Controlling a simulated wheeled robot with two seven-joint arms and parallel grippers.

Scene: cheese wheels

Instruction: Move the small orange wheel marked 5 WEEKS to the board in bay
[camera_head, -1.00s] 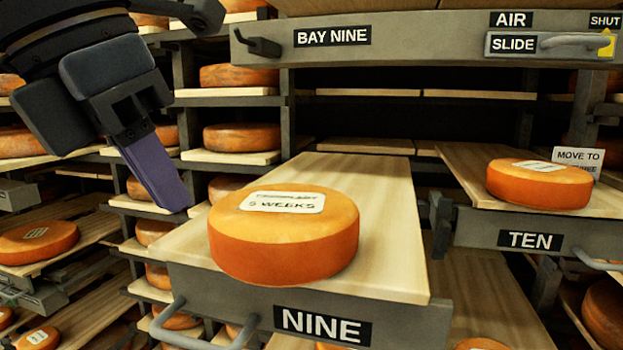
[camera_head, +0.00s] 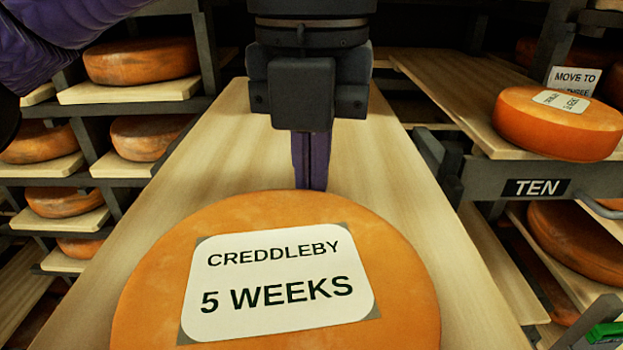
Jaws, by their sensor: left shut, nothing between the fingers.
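The orange cheese wheel (camera_head: 400,290) with a white label reading CREDDLEBY 5 WEEKS lies flat on a pale wooden board (camera_head: 225,160) at the bottom middle, its near side cut off by the picture's edge. My left gripper (camera_head: 311,186) points straight down just beyond the wheel's far rim. Its two purple fingers are together with nothing between them. I cannot tell whether the fingertips touch the wheel. My right gripper is not clearly in view.
Racks with more wheels (camera_head: 142,62) stand at the left. A green piece (camera_head: 606,332) shows at the bottom right corner.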

